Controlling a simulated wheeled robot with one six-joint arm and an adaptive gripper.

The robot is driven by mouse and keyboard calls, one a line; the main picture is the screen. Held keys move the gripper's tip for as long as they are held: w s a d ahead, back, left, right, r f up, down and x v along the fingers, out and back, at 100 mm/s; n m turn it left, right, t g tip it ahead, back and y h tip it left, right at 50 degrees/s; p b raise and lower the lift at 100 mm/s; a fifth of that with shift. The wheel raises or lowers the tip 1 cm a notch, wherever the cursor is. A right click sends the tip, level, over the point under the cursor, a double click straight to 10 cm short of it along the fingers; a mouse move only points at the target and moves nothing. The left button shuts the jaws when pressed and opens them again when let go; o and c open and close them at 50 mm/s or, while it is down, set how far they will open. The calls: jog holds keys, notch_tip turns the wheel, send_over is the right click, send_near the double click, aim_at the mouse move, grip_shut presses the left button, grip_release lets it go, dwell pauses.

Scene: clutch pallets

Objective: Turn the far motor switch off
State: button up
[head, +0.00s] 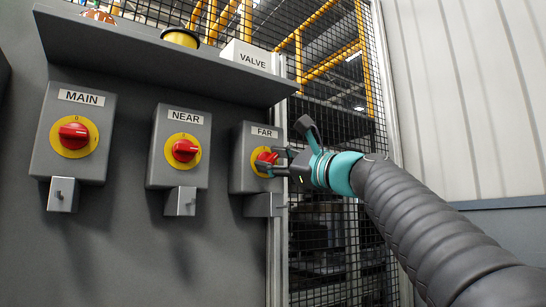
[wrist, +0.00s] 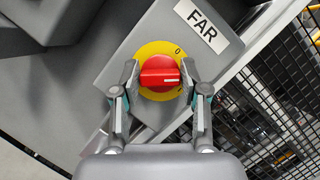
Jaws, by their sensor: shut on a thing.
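The far motor switch is a grey box (head: 240,160) with a "FAR" label, a yellow plate and a red knob. In the wrist view the red knob (wrist: 159,71) sits on the yellow plate (wrist: 150,48), with a "0" at the plate's upper right. The knob's white mark points right in that picture, away from the "0". My gripper (wrist: 159,80) has a finger on each side of the knob and is shut on it. In the head view my gripper (head: 275,162) reaches the switch from the right and partly hides the knob.
The "MAIN" switch (head: 74,132) and "NEAR" switch (head: 184,150) stand to the left on the same grey panel. A shelf (head: 160,63) above carries a "VALVE" sign (head: 248,57) and a yellow-topped item (head: 181,38). A mesh fence (head: 335,130) stands right of the panel.

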jog(key=n+g+p, duration=0.1)
jog(key=n+g, duration=0.1)
jog(key=n, duration=0.3)
jog(key=shift+r, duration=0.15)
jog(key=shift+n+g+h, duration=0.3)
jog(key=shift+n+g, duration=0.15)
jog(key=shift+n, duration=0.8)
jog(key=shift+n+g+h, duration=0.3)
jog(key=shift+n+g, duration=0.15)
jog(key=shift+n, duration=0.8)
jog(key=o, duration=1.1)
jog(key=v, duration=1.2)
